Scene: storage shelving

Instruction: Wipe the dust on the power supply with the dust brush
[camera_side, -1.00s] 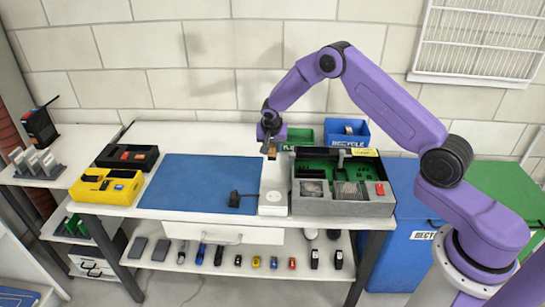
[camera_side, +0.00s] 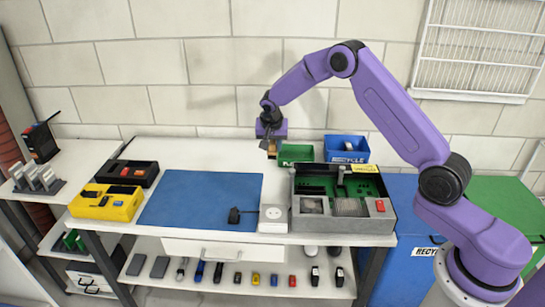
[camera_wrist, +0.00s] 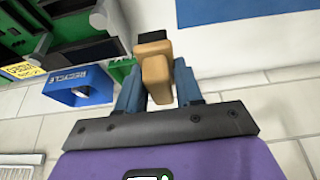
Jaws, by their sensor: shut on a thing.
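My gripper (camera_side: 271,138) is shut on the dust brush (camera_side: 271,150), which has a tan wooden body. In the wrist view my gripper (camera_wrist: 156,88) has its blue fingers on either side of the brush (camera_wrist: 153,70), whose far end is black. The brush is in the air above the back of the table, touching nothing below. To its right stands an open grey case (camera_side: 372,226) with a green interior. Two grilled parts, left (camera_side: 312,206) and right (camera_side: 350,207), sit at its front. I cannot tell which part is the power supply, and dust is too small to see.
A green bin (camera_side: 296,160) and a blue recycle bin (camera_side: 346,158) stand behind the case. Yellow (camera_side: 105,212) and black (camera_side: 128,180) boxes stand farther left.

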